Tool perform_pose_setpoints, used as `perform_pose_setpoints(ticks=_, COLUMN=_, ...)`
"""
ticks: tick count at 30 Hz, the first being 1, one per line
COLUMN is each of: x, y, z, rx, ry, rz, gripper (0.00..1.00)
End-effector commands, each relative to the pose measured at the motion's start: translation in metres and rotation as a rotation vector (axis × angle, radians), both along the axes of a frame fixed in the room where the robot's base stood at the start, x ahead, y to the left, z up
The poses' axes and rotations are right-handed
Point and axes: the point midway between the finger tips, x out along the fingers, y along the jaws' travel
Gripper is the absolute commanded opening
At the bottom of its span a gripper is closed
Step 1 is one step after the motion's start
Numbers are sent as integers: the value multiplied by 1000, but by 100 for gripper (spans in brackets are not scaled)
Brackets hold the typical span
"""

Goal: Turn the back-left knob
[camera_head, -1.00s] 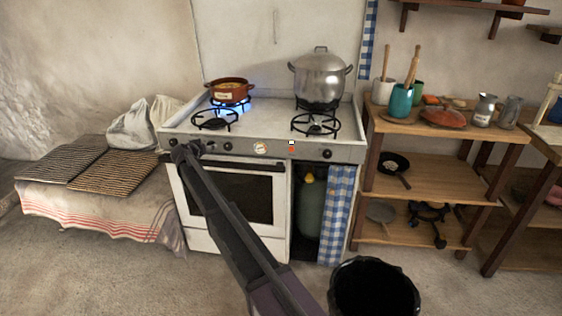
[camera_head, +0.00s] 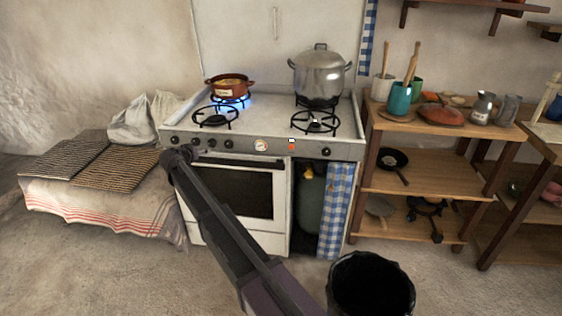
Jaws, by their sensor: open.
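The white stove has a front panel (camera_head: 245,146) with a row of dark knobs. Several knobs (camera_head: 211,142) show at the left of a round dial (camera_head: 261,145), and two (camera_head: 326,152) are at the right end. No label shows which knob is the back-left one. A blue flame (camera_head: 240,102) burns at the back-left burner, under a brown pot (camera_head: 230,87). My gripper (camera_head: 177,154) is open, small in view, just below the left end of the panel. It holds nothing that I can see. Whether it touches the stove cannot be told.
A large metal pot (camera_head: 320,75) stands on the back-right burner. The front burners (camera_head: 215,117) are bare. A cloth-covered bench (camera_head: 100,205) with dark grates is at the left. Wooden shelves (camera_head: 440,175) stand at the right. A black bucket (camera_head: 371,285) is in the foreground.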

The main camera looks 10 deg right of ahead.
Motion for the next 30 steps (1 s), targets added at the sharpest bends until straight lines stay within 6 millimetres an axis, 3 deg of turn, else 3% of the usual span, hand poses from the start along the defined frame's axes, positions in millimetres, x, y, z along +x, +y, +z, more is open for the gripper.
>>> perform_pose_setpoints(ticks=15, x=0, y=-50, z=-43, rx=101, ry=170, rz=61, gripper=89)
perform_pose_setpoints(ticks=30, x=-3, y=-89, z=-72, rx=222, ry=283, rz=144, gripper=89)
